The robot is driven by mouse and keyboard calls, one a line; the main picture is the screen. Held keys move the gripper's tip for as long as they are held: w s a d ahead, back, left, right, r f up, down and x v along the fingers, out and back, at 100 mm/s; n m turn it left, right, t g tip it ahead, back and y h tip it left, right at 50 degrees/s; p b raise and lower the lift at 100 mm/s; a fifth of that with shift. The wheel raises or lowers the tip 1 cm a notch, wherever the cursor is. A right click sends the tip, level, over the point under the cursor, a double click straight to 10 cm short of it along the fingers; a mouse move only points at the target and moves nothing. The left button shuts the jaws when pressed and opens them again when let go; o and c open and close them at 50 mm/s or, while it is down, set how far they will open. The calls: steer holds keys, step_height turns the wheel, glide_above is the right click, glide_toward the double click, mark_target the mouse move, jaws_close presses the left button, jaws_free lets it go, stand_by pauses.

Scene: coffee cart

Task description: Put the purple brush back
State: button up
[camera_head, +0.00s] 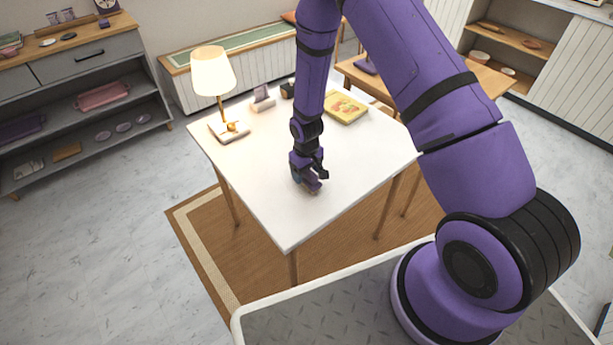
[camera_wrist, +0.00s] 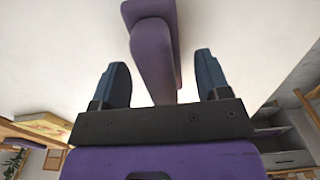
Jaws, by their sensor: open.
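The purple brush (camera_wrist: 152,50) lies on the white table (camera_head: 262,170), with a wide head and a tapering handle in the wrist view. Its handle reaches toward my palm, between the two dark fingers of my gripper (camera_wrist: 160,68). The fingers stand apart, with a visible gap on each side of the brush. In the head view, my gripper (camera_head: 310,177) is low over the front middle of the table. It hides most of the brush there; a purple part (camera_head: 313,187) shows beside the fingers.
A lit lamp (camera_head: 213,75) stands at the table's back left corner. A small pale stand (camera_head: 262,99), a dark object (camera_head: 287,90) and a yellow box (camera_head: 346,107) are along the back. Shelves (camera_head: 85,100) stand at the left. The table's left half is mostly clear.

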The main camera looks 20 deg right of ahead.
step_height(320, 180, up, 10)
steer(key=shift+f, duration=0.2)
steer(key=s+d+r+m+t, duration=0.1)
steer(key=s+r, duration=0.1)
steer(key=r, duration=0.7)
steer(key=s+d+r+t, duration=0.1)
steer(key=s+d+r, duration=0.1)
steer(key=r, duration=0.7)
steer(key=s+d+r+m, duration=0.1)
steer(key=s+r, duration=0.2)
steer(key=r, duration=0.6)
steer(key=s+d+r+t, duration=0.1)
steer(key=s+r, duration=0.6)
steer(key=s, duration=0.4)
steer(key=s+d+r+m+t, duration=0.1)
steer(key=s+d+r+t, duration=0.1)
steer(key=s+r, duration=0.6)
steer(key=shift+s+m, duration=0.3)
steer(key=shift+s, duration=1.45)
